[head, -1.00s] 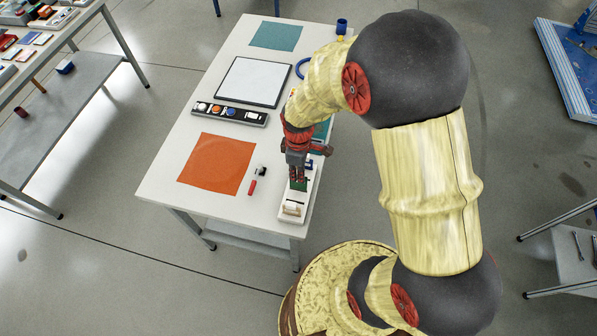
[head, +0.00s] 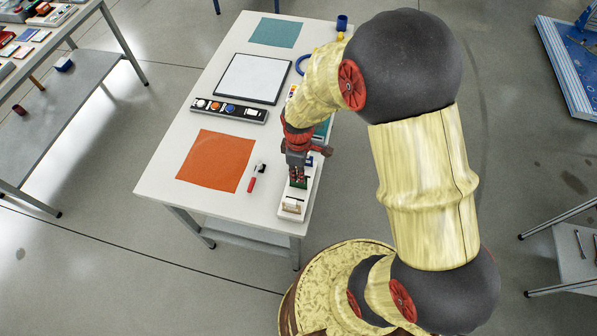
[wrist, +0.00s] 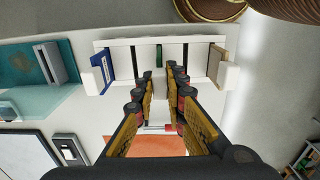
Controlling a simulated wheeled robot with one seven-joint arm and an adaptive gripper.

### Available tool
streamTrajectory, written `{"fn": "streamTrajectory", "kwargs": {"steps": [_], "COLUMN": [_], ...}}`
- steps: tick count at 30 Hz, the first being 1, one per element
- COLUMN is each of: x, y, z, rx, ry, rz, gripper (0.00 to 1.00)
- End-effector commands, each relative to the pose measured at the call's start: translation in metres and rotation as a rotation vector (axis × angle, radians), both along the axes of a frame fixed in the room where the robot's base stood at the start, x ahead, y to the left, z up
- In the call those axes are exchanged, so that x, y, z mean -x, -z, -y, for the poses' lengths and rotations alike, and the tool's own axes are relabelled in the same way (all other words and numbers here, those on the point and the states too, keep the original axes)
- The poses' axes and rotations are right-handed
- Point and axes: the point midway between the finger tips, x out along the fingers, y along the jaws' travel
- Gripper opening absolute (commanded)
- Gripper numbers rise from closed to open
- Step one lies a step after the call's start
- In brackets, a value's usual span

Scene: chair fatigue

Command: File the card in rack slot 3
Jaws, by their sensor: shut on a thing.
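The white card rack (head: 286,214) lies along the table's near right edge and spans the top of the wrist view (wrist: 125,42). A blue card (wrist: 101,71) stands at its left end and a beige card (wrist: 217,62) at its right end in the wrist view. My gripper (head: 297,178) points down over the rack, its fingers (wrist: 163,78) shut on a green card (head: 299,183). The green card shows as a thin edge in the wrist view (wrist: 159,55), near the rack's middle dividers. Whether its lower edge is inside a slot, I cannot tell.
An orange mat (head: 214,160), a small red and black item (head: 254,178), a dark tray with round pieces (head: 228,110) and a white framed board (head: 252,78) lie left of the rack. A teal mat (head: 275,32) is at the far end.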

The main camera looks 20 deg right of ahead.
Motion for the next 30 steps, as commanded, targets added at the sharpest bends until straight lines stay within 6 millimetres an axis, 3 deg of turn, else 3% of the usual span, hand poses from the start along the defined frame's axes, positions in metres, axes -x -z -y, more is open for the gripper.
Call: {"fn": "streamTrajectory", "kwargs": {"steps": [21, 22, 30], "x": [0.0, 0.0, 0.0], "y": [0.017, 0.017, 0.016], "z": [0.0, 0.0, 0.0], "rx": [0.0, 0.0, 0.0], "ry": [0.0, 0.0, 0.0], "rz": [0.0, 0.0, 0.0], "gripper": [0.0, 0.14, 0.29]}}
